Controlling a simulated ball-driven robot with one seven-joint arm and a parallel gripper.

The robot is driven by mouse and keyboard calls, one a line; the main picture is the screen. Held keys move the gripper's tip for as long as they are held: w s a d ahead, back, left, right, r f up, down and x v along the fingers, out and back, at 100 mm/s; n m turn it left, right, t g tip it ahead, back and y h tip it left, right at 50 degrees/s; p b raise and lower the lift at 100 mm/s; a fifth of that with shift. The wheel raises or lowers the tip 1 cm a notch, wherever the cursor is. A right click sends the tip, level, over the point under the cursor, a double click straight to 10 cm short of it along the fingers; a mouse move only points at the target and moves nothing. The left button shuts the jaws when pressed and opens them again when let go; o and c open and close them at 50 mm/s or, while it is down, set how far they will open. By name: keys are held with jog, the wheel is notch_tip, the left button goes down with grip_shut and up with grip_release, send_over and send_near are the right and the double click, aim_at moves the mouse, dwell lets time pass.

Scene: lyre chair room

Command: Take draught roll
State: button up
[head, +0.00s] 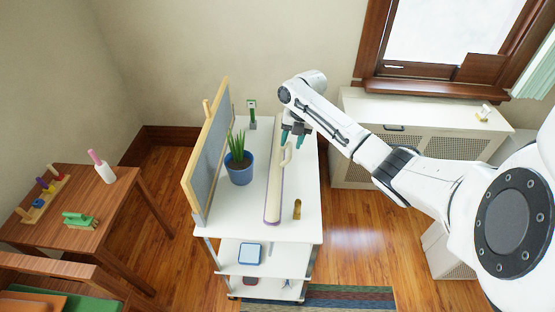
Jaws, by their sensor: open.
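The draught roll (274,190) is a long cream roll with purple edging and a small loop handle (287,155) on its right side. It lies lengthwise on the top of a white trolley (308,192). My gripper (291,137) has teal fingertips and is open, at the far part of the roll, close to the loop handle. The fingers and wrist cover part of the roll's far end. I cannot tell whether the fingertips touch the roll.
A blue pot (239,172) with a spiky plant and a framed board (208,160) stand left of the roll. A small green-and-white item (252,115) stands behind. A brass-coloured piece (297,209) is at right. A radiator cabinet (365,150) stands behind my arm.

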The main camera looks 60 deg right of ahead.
aim_at(291, 145)
jog(key=shift+w+a+f, duration=0.1)
jog(key=shift+f, duration=0.7)
jog(key=shift+w+a+f, duration=0.1)
jog(key=shift+f, duration=0.65)
grip_shut()
